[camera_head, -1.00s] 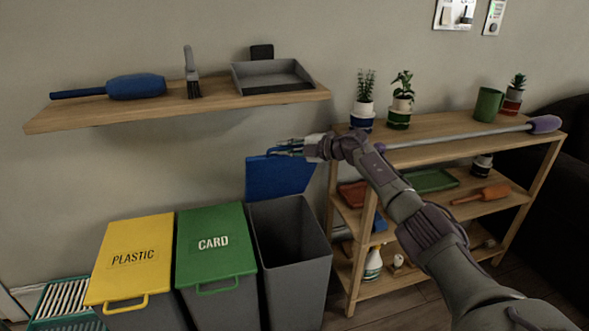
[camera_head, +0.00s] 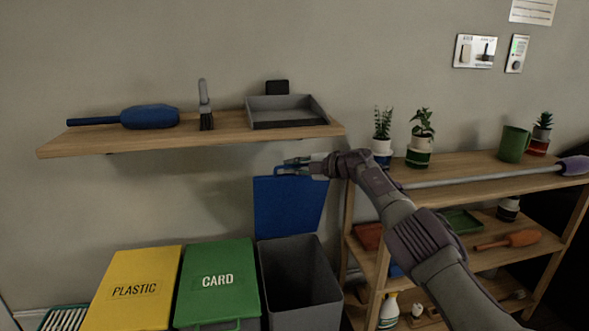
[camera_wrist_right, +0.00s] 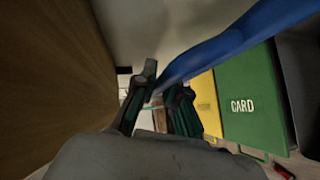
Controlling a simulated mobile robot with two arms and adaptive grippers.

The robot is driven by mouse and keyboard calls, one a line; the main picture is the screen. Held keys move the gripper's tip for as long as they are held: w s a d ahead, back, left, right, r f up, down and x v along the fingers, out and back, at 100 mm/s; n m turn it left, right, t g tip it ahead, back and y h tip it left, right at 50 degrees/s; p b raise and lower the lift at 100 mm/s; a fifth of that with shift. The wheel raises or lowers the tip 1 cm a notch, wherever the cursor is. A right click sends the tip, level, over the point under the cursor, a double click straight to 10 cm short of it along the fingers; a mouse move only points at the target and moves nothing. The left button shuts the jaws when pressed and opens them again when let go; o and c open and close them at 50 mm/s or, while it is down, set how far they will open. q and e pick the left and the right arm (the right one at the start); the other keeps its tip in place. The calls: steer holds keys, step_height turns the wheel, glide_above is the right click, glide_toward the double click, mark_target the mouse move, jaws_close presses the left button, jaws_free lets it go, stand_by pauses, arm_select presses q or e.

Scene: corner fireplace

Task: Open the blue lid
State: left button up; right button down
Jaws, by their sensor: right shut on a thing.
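The blue lid (camera_head: 289,205) stands raised at the back of the open grey bin (camera_head: 300,285), close to the wall. My right gripper (camera_head: 287,167) is at the handle on the lid's top edge and is shut on it. In the right wrist view the lid (camera_wrist_right: 240,42) runs from the upper right toward my gripper's fingers (camera_wrist_right: 160,100). The exact contact with the handle is partly hidden there. My left gripper is not in view.
Left of the open bin stand a shut green CARD lid (camera_head: 218,300) and a yellow PLASTIC lid (camera_head: 135,310). A wall shelf (camera_head: 235,133) with a brush and dustpan hangs just above my gripper. A wooden rack (camera_head: 470,177) with plants stands right.

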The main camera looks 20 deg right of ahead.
steer(key=c, duration=1.2)
jaws_free()
steer(key=shift+s+d+r, duration=0.15)
steer(key=shift+s+d, duration=0.35)
steer(key=v, duration=1)
steer(key=shift+s+r, duration=0.15)
steer(key=shift+s, duration=0.2)
